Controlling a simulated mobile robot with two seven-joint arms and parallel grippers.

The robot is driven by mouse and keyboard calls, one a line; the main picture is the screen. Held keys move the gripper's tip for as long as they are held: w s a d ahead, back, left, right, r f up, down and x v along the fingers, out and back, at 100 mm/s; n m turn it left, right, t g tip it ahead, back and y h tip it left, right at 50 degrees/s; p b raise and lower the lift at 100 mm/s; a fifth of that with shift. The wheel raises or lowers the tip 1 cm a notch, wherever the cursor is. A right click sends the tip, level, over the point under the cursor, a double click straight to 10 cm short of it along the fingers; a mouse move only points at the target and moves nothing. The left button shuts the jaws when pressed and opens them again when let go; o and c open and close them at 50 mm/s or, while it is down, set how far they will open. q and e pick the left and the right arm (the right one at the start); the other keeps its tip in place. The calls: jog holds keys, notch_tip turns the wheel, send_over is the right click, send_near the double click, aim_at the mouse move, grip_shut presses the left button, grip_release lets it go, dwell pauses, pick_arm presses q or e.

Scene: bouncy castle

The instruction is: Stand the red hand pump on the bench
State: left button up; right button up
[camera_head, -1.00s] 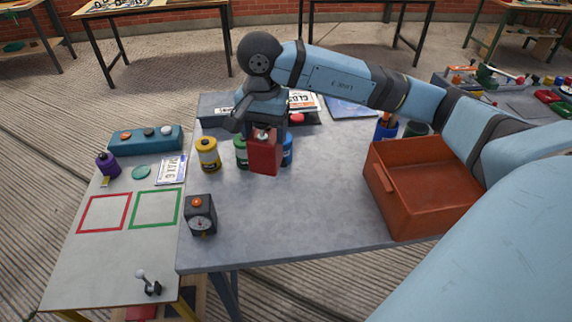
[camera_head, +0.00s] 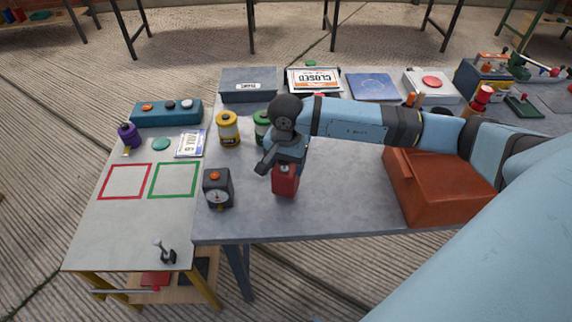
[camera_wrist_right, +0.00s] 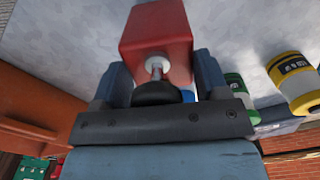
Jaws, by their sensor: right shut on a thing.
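The red hand pump (camera_head: 285,181) is a red block with a pale neck and a dark knob. My right gripper (camera_head: 287,164) is shut on it, over the grey bench (camera_head: 330,200), right of the dark gauge box. The pump looks roughly upright; I cannot tell whether its base touches the bench. In the right wrist view the red body of the pump (camera_wrist_right: 157,35) sticks out beyond the fingers of my right gripper (camera_wrist_right: 160,80), with the neck and dark knob between them. My left gripper is not in view.
The gauge box (camera_head: 217,188) stands left of the pump. Yellow (camera_head: 228,129) and green (camera_head: 262,124) canisters stand behind it. An orange-red bin (camera_head: 435,190) is at the right. A lower table (camera_head: 120,235) with red and green outlines adjoins at left. The bench's front middle is clear.

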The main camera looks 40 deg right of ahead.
jog(key=shift+f, duration=0.45)
jog(key=shift+f, duration=0.2)
jog(key=o, duration=1.6)
jog(key=shift+r, duration=0.1)
jog(key=shift+r, duration=0.2)
notch_tip(320, 180, up, 12)
jog(key=shift+f, duration=0.1)
